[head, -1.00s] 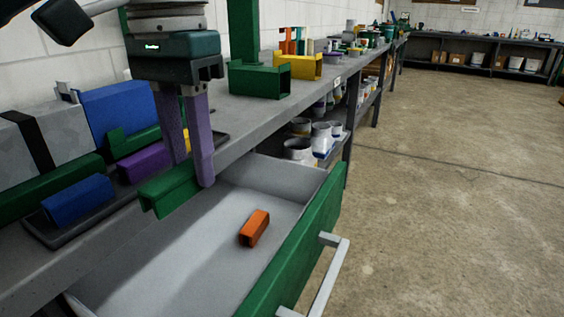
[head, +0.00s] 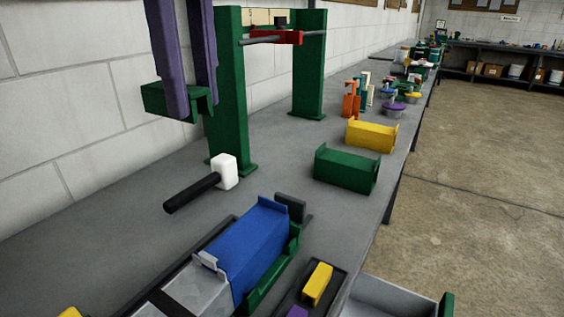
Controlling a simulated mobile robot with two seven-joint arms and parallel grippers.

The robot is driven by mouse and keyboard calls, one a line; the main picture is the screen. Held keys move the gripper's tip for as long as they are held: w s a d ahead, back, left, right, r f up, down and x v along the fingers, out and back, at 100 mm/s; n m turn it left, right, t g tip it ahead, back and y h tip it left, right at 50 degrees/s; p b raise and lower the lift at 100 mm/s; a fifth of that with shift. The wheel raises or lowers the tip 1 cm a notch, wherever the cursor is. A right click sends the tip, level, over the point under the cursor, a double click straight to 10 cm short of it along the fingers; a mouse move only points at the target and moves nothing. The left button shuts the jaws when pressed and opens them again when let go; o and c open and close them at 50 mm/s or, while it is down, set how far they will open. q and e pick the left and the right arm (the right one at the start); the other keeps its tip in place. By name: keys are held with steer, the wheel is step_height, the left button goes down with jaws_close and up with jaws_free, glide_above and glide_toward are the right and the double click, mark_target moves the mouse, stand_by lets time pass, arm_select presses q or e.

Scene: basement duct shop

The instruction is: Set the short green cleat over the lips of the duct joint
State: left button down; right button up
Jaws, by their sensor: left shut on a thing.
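My left gripper (head: 194,108), with purple fingers, is shut on a green cleat (head: 155,103), a short channel piece held in the air at the upper left, well above the bench. The duct joint lies on the bench at the bottom: a blue duct section (head: 246,245) meets a grey one (head: 187,289). A light grey lip (head: 207,260) stands up where they meet. The held cleat is apart from the joint, above and to its left. The fingers hide part of the cleat. My right gripper is not in view.
A mallet (head: 223,171) lies behind the joint, beside a green frame (head: 226,90). Green (head: 345,170) and yellow (head: 371,135) ducts stand farther along the bench. A yellow piece (head: 318,283) lies in a dark tray in front. An open drawer (head: 390,300) juts out at lower right.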

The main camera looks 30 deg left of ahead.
mark_target(190, 90)
arm_select(q)
step_height(190, 90, down, 3)
steer(key=shift+b, duration=0.7)
step_height(190, 90, down, 12)
steer(key=shift+r, duration=0.1)
steer(key=shift+f+b, duration=0.35)
steer(key=shift+f, duration=2.1)
steer(key=shift+f, duration=0.1)
steer(key=shift+f, duration=0.5)
steer(key=c, duration=0.6)
jaws_free()
